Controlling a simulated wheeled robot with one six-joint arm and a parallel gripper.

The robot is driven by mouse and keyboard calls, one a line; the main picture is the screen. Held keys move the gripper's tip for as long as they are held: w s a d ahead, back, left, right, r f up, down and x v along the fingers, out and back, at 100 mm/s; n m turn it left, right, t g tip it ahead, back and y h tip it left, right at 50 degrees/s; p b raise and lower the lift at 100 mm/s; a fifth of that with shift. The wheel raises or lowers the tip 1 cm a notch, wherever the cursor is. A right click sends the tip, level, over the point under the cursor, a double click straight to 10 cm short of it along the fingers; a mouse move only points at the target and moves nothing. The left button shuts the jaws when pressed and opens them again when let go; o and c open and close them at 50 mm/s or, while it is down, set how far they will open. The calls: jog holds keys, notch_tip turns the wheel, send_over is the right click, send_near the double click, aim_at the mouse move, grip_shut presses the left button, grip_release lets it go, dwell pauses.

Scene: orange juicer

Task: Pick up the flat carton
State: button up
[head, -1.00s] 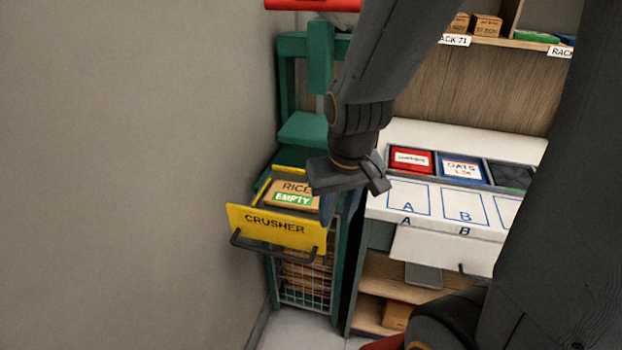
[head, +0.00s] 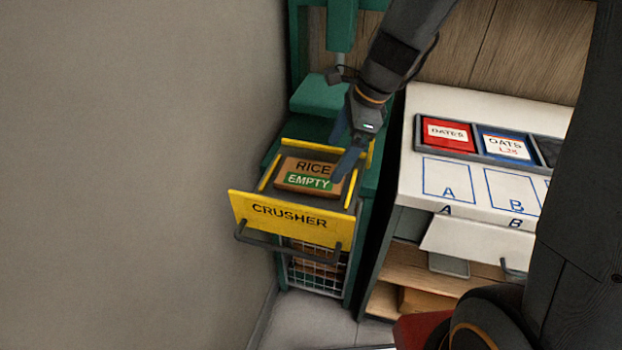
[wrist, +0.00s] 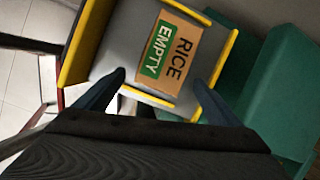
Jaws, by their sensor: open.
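The flat carton (head: 306,175) is brown, marked RICE with a green EMPTY label. It lies in the yellow crusher drawer (head: 287,228), which is pulled out. In the wrist view the carton (wrist: 166,57) lies ahead of the fingers, and the drawer's yellow rim (wrist: 88,42) surrounds it. My gripper (head: 347,150) is above the drawer's right rear part, pointing down. In the wrist view the fingers of my gripper (wrist: 158,80) are apart with nothing held between them. I cannot tell the exact height gap to the carton.
The green crusher frame (head: 318,95) stands behind the drawer. A wire basket (head: 315,268) with brown cartons is below it. A white counter (head: 440,105) with a tray of red and blue packs (head: 447,134) is to the right. A grey wall (head: 130,150) closes the left side.

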aim_at(313, 174)
jog(key=w+m, duration=0.1)
jog(key=w+a+m, duration=0.1)
jog(key=shift+a+f+m+y, duration=0.3)
jog(key=shift+f, duration=0.1)
jog(key=shift+a+f, duration=0.2)
jog(key=x, duration=0.7)
jog(key=shift+a+f, duration=0.1)
jog(key=c, duration=1.2)
